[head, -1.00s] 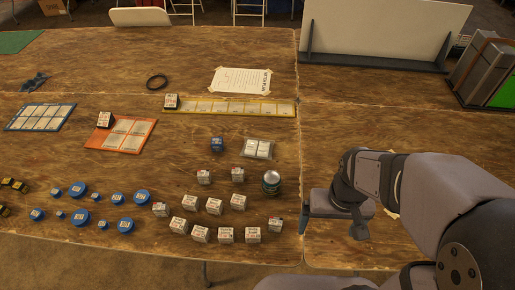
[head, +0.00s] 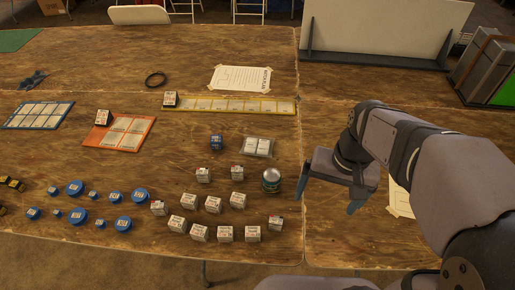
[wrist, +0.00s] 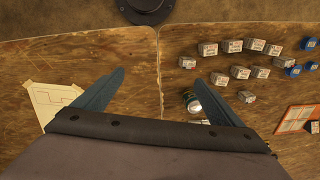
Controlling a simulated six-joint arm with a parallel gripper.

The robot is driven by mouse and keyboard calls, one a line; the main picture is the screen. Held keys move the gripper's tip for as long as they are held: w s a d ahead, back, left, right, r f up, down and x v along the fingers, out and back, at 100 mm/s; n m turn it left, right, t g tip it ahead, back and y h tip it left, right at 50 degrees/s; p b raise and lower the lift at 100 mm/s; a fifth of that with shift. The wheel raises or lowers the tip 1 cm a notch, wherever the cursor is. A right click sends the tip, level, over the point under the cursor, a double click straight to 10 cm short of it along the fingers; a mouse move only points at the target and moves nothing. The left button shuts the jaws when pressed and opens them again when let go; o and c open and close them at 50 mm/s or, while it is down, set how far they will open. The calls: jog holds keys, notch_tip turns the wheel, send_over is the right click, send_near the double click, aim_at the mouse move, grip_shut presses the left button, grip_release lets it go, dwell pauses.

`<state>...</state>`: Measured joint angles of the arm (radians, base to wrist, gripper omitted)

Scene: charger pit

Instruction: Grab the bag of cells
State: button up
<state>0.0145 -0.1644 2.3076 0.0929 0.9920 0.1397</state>
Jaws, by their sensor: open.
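The bag of cells (head: 258,147) is a small clear bag with white-labelled cells inside, lying flat on the wooden table. My gripper (head: 330,193) is open and empty, in front of and to the right of the bag, above the table seam. In the wrist view, my gripper (wrist: 157,76) shows both fingers spread apart with nothing between them. The can also shows there (wrist: 191,101), beside the right finger.
Several white cubes (head: 214,205) stand left of the can, with blue round caps (head: 138,195) farther left. An orange tray (head: 102,137) and a yellow strip tray (head: 240,106) lie beyond. A paper sheet (head: 399,199) is partly behind my arm. Table between bag and right-hand board is clear.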

aim_at(260, 144)
jog(key=shift+w+a+m+t+y+b, duration=0.4)
jog(key=shift+w+a+m+y+b, duration=2.05)
jog(key=shift+w, duration=3.1)
jog(key=shift+w+a+m+t+y+b, duration=0.4)
jog(key=shift+w+a+m+y+b, duration=0.9)
jog(key=shift+w+m+b, duration=3.3)
jog(key=shift+w+a+m+t+y+b, duration=0.4)
jog(key=shift+w+a+m+y+b, duration=1.6)
jog(key=shift+w, duration=4.5)
jog(key=f, duration=2)
jog(key=shift+d+f, duration=0.2)
jog(key=shift+d, duration=0.2)
jog(key=shift+w+x, duration=0.2)
jog(key=shift+x, duration=1.6)
jog(key=shift+w+x, duration=0.25)
jog(key=shift+x, duration=1.6)
jog(key=shift+d, duration=0.1)
jog(key=shift+r, duration=0.15)
jog(key=c, duration=1.5)
notch_tip(260, 144, up, 10)
